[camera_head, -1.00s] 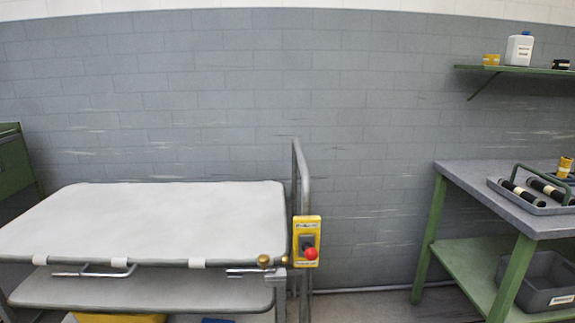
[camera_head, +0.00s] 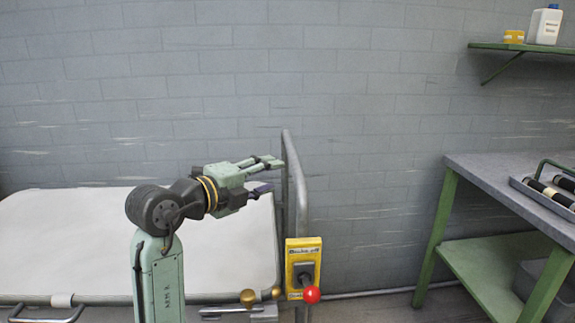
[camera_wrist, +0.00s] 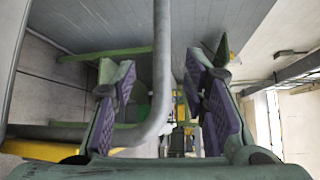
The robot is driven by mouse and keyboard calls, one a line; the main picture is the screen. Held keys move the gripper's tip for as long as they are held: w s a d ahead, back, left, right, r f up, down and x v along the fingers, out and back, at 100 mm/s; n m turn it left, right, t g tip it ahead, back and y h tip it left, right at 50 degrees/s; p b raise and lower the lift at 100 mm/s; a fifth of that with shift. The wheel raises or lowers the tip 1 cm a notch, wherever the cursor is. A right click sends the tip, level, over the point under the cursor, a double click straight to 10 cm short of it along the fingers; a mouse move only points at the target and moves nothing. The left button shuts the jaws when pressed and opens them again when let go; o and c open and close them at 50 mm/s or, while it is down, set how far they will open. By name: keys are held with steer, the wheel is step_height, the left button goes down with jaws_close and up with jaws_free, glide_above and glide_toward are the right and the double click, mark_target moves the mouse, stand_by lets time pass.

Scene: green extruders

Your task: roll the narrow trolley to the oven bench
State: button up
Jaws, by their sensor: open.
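A trolley with a pale padded top (camera_head: 60,235) stands at the left and centre of the head view. Its upright grey tube handle (camera_head: 298,205) rises at its right end. My gripper (camera_head: 272,176) reaches over the trolley top towards this handle, its fingers apart and empty. In the wrist view the handle tube (camera_wrist: 162,60) runs down between my two purple-padded fingers (camera_wrist: 163,90) and bends left near the bottom. The fingers are not closed on it, and its exact depth is hard to tell. I cannot tell which bench is the oven bench.
A yellow box (camera_head: 303,262) with a red-knobbed lever (camera_head: 311,294) sits low by the handle. A green-legged bench (camera_head: 505,180) with a tray of black cylinders (camera_head: 550,192) stands right. A wall shelf (camera_head: 530,46) is above. Floor shows between trolley and bench.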

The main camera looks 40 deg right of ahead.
mark_target(295, 168)
steer(key=p+x, duration=0.2)
steer(key=x, duration=0.8)
steer(key=shift+p, duration=0.3)
jaws_close()
stand_by(0.4)
